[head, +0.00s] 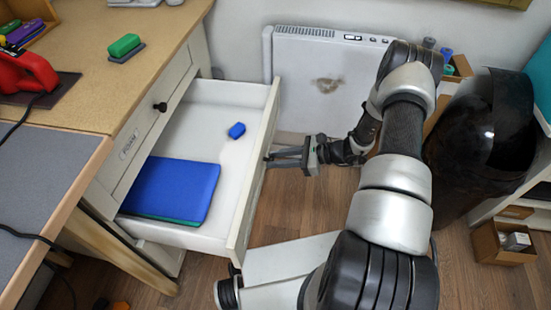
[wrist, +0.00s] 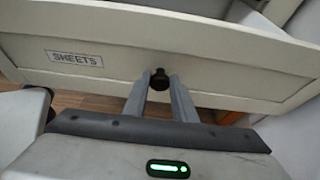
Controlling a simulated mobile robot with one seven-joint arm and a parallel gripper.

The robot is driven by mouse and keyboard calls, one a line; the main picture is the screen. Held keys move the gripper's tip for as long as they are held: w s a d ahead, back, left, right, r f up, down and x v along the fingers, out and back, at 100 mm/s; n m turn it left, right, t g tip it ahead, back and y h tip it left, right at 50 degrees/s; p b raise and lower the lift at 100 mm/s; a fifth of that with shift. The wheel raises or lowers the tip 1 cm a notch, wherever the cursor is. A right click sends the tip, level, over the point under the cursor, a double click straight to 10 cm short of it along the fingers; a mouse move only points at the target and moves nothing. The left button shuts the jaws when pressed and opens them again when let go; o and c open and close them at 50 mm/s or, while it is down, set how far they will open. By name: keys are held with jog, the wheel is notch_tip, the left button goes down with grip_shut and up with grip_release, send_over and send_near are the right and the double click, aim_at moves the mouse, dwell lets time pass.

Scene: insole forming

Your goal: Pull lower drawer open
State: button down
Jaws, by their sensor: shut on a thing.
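The lower drawer (head: 217,240) of the wooden desk stands pulled well out in the head view. Inside it lie a blue sheet with a green one under it (head: 172,190) and a small blue block (head: 237,131). My gripper (head: 272,158) is at the drawer's front panel. In the wrist view my gripper (wrist: 160,92) is shut on the dark round knob (wrist: 159,79), with a finger on each side. The drawer front (wrist: 225,62) carries a label reading SHEETS (wrist: 75,58).
The upper drawer (head: 140,133) is closed, with its own dark knob. A white heater panel (head: 325,80) stands against the wall behind. A black rounded bin (head: 480,150) and a shelf with a cardboard box (head: 503,243) are at the right. Wood floor (head: 300,205) shows beside the drawer.

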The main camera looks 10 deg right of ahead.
jog(key=c, duration=1.5)
grip_release()
jog(key=p+v, duration=0.1)
jog(key=v, duration=1.6)
jog(key=shift+s+d, duration=0.15)
jog(key=shift+d, duration=0.05)
